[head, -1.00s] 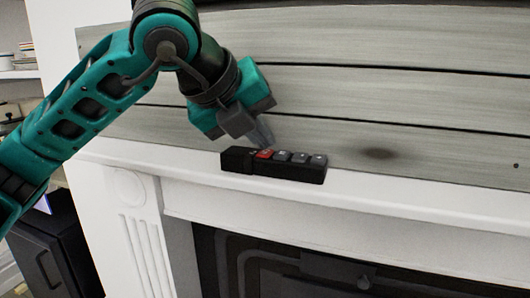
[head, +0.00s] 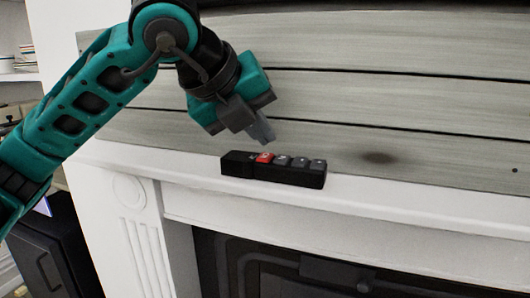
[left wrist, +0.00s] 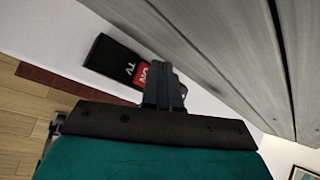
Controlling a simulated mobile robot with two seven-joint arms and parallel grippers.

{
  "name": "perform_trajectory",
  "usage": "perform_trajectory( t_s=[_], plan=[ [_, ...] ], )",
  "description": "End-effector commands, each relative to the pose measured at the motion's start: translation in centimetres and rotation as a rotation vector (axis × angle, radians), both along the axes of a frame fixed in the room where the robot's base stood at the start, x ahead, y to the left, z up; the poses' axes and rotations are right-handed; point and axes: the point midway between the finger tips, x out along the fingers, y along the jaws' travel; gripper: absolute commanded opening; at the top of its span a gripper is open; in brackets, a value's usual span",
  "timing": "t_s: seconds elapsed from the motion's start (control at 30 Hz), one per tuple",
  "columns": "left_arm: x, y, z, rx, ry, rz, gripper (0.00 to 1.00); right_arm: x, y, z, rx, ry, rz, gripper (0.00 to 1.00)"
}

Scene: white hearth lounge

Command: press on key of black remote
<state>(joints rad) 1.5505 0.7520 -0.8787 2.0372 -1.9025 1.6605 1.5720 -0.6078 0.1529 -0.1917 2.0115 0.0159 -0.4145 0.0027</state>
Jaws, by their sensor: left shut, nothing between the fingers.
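A black remote (head: 240,165) lies on the white mantel in the head view. It has a red key (head: 264,158) near its left part and several grey keys to the right of it. In the left wrist view the remote (left wrist: 110,57) shows "TV" lettering and the red key reads "ON" (left wrist: 142,72). My left gripper (head: 264,136) is shut and empty, its fingertips just above the red key with a small gap. In the left wrist view my fingers (left wrist: 166,75) cover part of the remote and its grey keys. My right gripper is not in view.
The white mantel (head: 420,205) is narrow, with grey wood planks (head: 400,100) rising behind it and a dark fireplace (head: 300,265) below its front edge. The mantel to the right of the remote is clear.

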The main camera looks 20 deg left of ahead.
Motion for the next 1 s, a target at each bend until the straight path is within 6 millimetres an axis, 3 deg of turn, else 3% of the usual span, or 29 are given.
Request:
perform_trajectory(
  t_s=[0.27, 0.73, 1.0],
  plan=[
    [0.0, 0.0, 0.2, 0.000, 0.000, 0.000, 0.00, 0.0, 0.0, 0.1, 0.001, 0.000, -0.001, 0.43],
    [0.0, 0.0, 4.6, -0.001, -0.002, 0.001, 0.00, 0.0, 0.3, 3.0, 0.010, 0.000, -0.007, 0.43],
    [0.0, 0.0, 5.0, -0.001, 0.000, 0.001, 0.00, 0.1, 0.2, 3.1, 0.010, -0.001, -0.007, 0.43]
  ],
)
